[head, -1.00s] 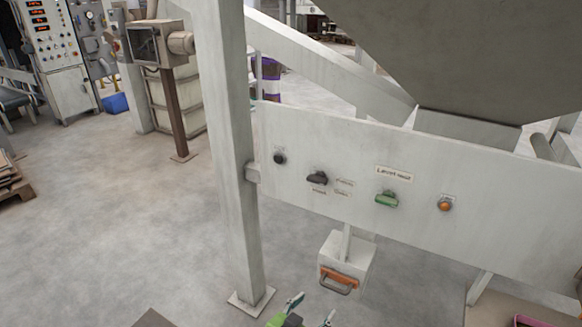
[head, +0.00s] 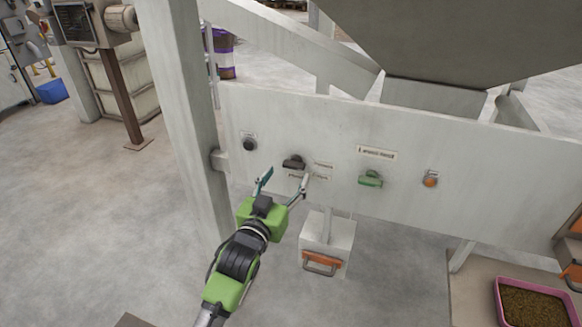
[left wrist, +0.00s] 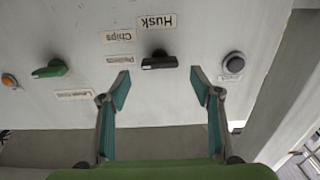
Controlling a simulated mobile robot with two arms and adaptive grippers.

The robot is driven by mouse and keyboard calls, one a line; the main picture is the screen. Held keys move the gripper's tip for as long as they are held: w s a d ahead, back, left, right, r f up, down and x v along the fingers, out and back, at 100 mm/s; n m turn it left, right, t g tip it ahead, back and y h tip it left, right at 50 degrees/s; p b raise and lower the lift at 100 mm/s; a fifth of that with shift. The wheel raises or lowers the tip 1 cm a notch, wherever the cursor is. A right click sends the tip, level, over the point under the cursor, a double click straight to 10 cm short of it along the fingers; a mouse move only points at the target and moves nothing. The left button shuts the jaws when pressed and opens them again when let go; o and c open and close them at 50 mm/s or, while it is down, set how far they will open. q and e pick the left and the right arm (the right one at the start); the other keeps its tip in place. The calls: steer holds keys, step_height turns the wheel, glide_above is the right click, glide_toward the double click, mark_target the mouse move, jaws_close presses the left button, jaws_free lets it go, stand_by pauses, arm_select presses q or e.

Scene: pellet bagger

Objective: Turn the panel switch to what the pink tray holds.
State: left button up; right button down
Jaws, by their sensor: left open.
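The black panel switch (head: 293,162) is on the pale panel (head: 480,190). In the left wrist view the switch (left wrist: 158,62) lies level, its pale-marked end toward a label (left wrist: 119,60) that seems to read Pellets. Husk (left wrist: 156,22) and Chips (left wrist: 117,37) labels are close by, upside down there. My left gripper (head: 285,183) is open in front of and just below the switch, its fingertips to either side and apart from it. The pink tray (head: 497,299) at the lower right holds brown grainy material, too small to identify surely. My right gripper is not in view.
A black button (head: 249,143), a green knob (head: 370,179) and an orange button (head: 431,179) share the panel. A white post (head: 185,130) stands at its left end. A box with an orange handle (head: 321,263) hangs below, and a hopper (head: 450,40) is above.

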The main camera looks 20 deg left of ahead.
mark_target(292, 167)
arm_select(q)
steer(key=w, duration=0.3)
steer(key=shift+w+d, duration=0.1)
steer(key=shift+w, duration=0.65)
steer(key=c, duration=1.1)
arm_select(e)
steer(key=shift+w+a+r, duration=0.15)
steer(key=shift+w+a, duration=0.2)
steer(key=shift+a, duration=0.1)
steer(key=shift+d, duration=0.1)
